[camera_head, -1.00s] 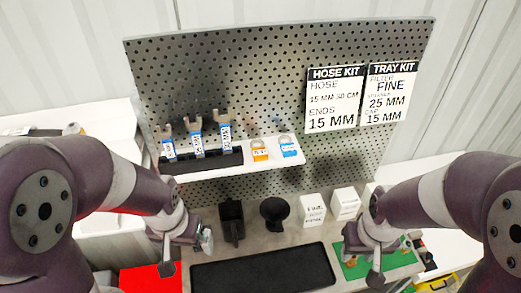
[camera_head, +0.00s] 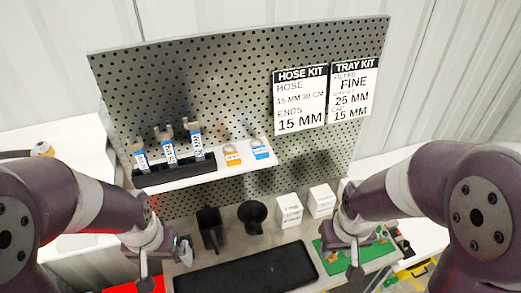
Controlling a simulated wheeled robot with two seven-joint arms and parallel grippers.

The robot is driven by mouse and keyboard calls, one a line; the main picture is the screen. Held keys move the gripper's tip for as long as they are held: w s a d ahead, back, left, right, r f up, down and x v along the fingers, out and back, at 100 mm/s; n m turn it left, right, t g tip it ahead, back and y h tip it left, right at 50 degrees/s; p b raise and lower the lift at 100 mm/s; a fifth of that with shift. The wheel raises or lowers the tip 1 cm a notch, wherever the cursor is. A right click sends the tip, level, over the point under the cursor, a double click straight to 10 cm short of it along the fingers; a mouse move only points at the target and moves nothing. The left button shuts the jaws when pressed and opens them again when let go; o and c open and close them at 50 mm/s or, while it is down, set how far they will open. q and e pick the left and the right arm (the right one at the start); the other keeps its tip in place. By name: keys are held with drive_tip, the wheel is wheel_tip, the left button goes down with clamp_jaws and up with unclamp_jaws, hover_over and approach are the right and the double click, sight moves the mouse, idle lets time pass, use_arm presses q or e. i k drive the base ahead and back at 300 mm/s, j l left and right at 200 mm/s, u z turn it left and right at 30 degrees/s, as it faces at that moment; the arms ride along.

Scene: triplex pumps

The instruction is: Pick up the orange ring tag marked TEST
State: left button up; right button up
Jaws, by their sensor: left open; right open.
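The orange ring tag (camera_head: 232,157) lies on the right part of the white shelf on the pegboard, beside a blue ring tag (camera_head: 260,151). Its lettering is too small to read surely. My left gripper (camera_head: 165,258) is open and empty, low in front of the bench and to the left of the tag, well apart from it. My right gripper (camera_head: 350,260) is open and empty near the green mat, below and to the right of the tag.
Several wrenches with blue labels (camera_head: 169,152) stand in a black rack on the shelf (camera_head: 215,167). A black tray (camera_head: 245,275), a black funnel-like cup (camera_head: 252,214), a black holder (camera_head: 210,228) and white boxes (camera_head: 289,210) stand on the bench. A green mat (camera_head: 376,251) lies right.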

sight(232, 158)
drive_tip(key=i+l+u, duration=0.2)
drive_tip(key=l, duration=0.25)
drive_tip(key=l+u, duration=0.2)
drive_tip(key=l, duration=0.3)
drive_tip(key=l+u, duration=0.15)
drive_tip(key=l, duration=0.35)
drive_tip(key=i, duration=0.05)
